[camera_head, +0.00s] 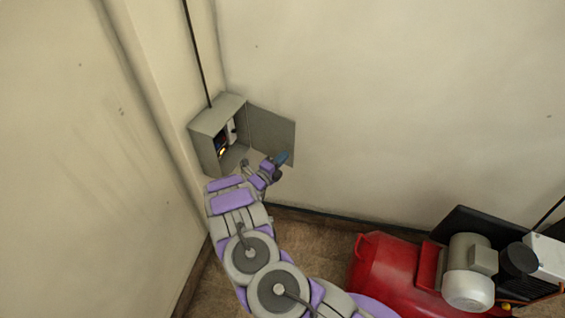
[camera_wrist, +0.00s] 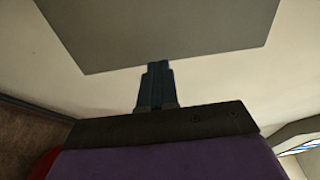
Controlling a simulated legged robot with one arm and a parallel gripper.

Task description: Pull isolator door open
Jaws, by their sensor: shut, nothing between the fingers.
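The isolator box (camera_head: 210,125) is a grey cabinet on the wall in the corner. Its grey door (camera_head: 272,134) stands wide open to the right, and switch parts show inside the box. My gripper (camera_head: 281,158) is shut and empty, just in front of the door's lower right part in the head view. In the wrist view the blue fingers (camera_wrist: 155,80) are together, with their tips at the lower edge of the door panel (camera_wrist: 150,30). I cannot tell whether they touch it.
A red compressor tank (camera_head: 395,270) with a grey motor (camera_head: 470,270) stands on the floor at the lower right. A dark cable (camera_head: 197,55) runs up the wall from the box. The wall right of the door is clear.

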